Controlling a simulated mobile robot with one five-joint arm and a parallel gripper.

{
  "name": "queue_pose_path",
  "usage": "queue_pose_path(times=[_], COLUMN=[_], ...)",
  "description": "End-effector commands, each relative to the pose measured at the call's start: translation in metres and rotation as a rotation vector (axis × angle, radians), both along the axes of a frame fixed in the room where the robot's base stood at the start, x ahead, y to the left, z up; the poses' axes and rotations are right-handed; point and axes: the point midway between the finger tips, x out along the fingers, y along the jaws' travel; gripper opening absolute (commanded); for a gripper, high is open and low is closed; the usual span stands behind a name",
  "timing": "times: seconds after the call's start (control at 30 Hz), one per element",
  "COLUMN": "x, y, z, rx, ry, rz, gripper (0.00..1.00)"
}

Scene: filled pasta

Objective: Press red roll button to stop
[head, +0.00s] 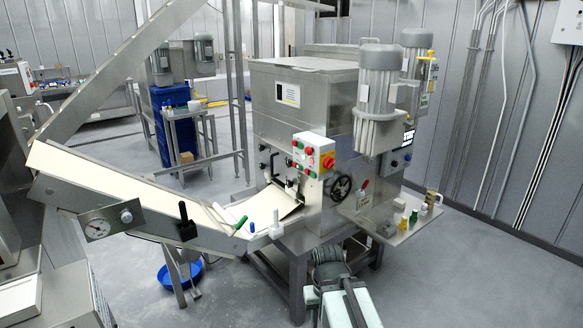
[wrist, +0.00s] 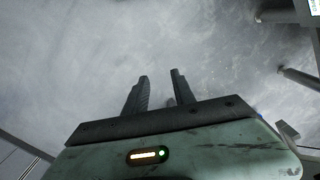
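The control panel (head: 314,146) is on the front of the steel pasta machine (head: 303,105), near the middle of the head view. It carries several small red and green buttons and a larger red knob on a yellow base (head: 328,162). The labels are too small to read, so I cannot tell which is the red roll button. My gripper (wrist: 160,80) is open and empty in the wrist view, with bare floor beyond its fingers. In the head view my arm is low, below and in front of the machine, apart from the panel. The panel is not in the wrist view.
A black handwheel (head: 341,188) sits right of the panel, and a side shelf (head: 408,228) holds small bottles. A conveyor (head: 140,200) with a black-handled lever (head: 185,222) slopes in from the left. A blue basin (head: 180,276) is on the floor. The front floor is largely clear.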

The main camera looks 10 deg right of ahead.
Motion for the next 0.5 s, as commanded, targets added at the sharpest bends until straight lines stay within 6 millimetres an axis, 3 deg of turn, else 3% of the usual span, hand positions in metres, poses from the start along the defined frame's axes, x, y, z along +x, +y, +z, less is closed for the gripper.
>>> queue_pose_path(times=[0.03,0.1,0.5], x=[0.0000,0.0000,0.0000], y=[0.0000,0.0000,0.0000], z=[0.0000,0.0000,0.0000], rx=[0.000,0.000,0.000], ry=[0.000,0.000,0.000], rz=[0.000,0.000,0.000], gripper=[0.14,0.00,0.00])
